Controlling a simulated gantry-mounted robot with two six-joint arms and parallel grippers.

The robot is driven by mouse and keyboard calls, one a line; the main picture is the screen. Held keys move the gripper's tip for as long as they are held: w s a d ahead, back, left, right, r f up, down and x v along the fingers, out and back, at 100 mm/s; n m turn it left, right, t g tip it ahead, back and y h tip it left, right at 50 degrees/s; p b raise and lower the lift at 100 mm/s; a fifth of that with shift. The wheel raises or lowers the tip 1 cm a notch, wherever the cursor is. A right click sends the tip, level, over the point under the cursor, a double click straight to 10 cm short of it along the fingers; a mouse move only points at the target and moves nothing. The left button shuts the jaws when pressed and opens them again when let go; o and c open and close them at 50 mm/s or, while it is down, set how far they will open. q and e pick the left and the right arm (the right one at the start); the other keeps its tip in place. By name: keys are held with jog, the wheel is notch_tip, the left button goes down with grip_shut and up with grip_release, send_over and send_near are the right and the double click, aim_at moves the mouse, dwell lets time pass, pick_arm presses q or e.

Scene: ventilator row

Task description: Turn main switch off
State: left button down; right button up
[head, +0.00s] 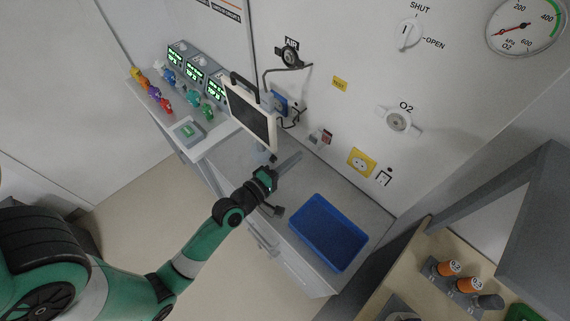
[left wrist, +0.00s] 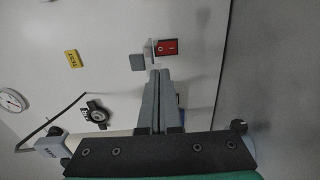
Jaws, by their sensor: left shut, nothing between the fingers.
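The main switch (head: 326,137) is a small red rocker on the white wall, above the grey counter. In the left wrist view the red rocker (left wrist: 167,47) shows "I" and "O" marks, with a grey plate beside it. I cannot tell which side of the rocker is pressed in. My left gripper (head: 298,155) is over the counter, below and to the left of the switch in the head view. In the left wrist view its fingers (left wrist: 159,72) are shut together and empty, with the tips just below the rocker and seemingly apart from it.
A tilted monitor (head: 251,115) stands left of the gripper. A blue tray (head: 328,232) lies on the counter to the right. A yellow socket (head: 361,162) and an O2 valve (head: 398,121) are on the wall. Bare counter (head: 320,178) lies between gripper and tray.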

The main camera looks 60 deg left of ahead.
pick_arm(q)
jog(key=v, duration=0.3)
jog(key=shift+s+r, duration=0.1)
dwell(0.4)
